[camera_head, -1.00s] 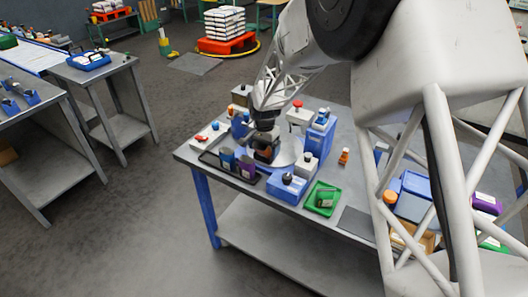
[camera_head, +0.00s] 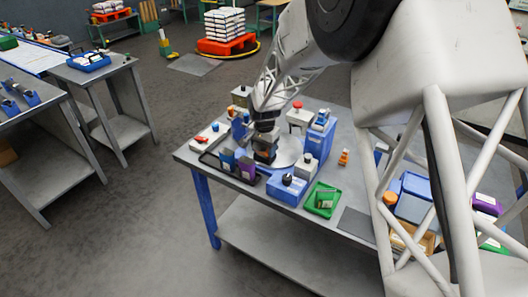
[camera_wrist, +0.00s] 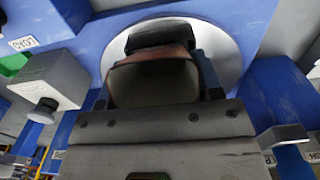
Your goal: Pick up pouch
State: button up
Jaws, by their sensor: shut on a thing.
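My gripper (camera_head: 265,150) is over the round pale plate of the blue station on the workbench. In the wrist view, my gripper (camera_wrist: 158,88) is shut on a brown pouch (camera_wrist: 155,82) with a reddish upper edge, held between the two dark fingers. The held pouch is small and mostly covered by the gripper in the head view, so I cannot tell whether it touches the plate. A blue pouch (camera_head: 227,160) and a purple pouch (camera_head: 246,170) stand in the black tray (camera_head: 208,160). A green pouch (camera_head: 326,199) is in the green tray (camera_head: 312,207).
Blue machine housings (camera_head: 319,145) stand right of my gripper, and a blue box with a black knob (camera_head: 287,186) stands in front. A small orange bottle (camera_head: 344,157) is further right. The bench's front left corner (camera_head: 190,152) is mostly clear.

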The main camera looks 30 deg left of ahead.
jog(key=shift+r, duration=0.1)
jog(key=shift+r, duration=4.9)
jog(key=shift+f, duration=0.1)
jog(key=shift+w+d+f+g, duration=0.1)
jog(key=shift+w+f+g, duration=0.2)
jog(key=shift+g, duration=0.3)
jog(key=shift+w+f+g, duration=0.15)
jog(key=shift+f+g, duration=0.1)
jog(key=shift+g, duration=0.35)
jog(key=shift+w+f+g, duration=0.2)
jog(key=shift+g, duration=0.6)
jog(key=shift+w+g, duration=0.25)
jog(key=shift+g, duration=0.65)
jog(key=shift+f, duration=0.15)
jog(key=shift+f, duration=2.25)
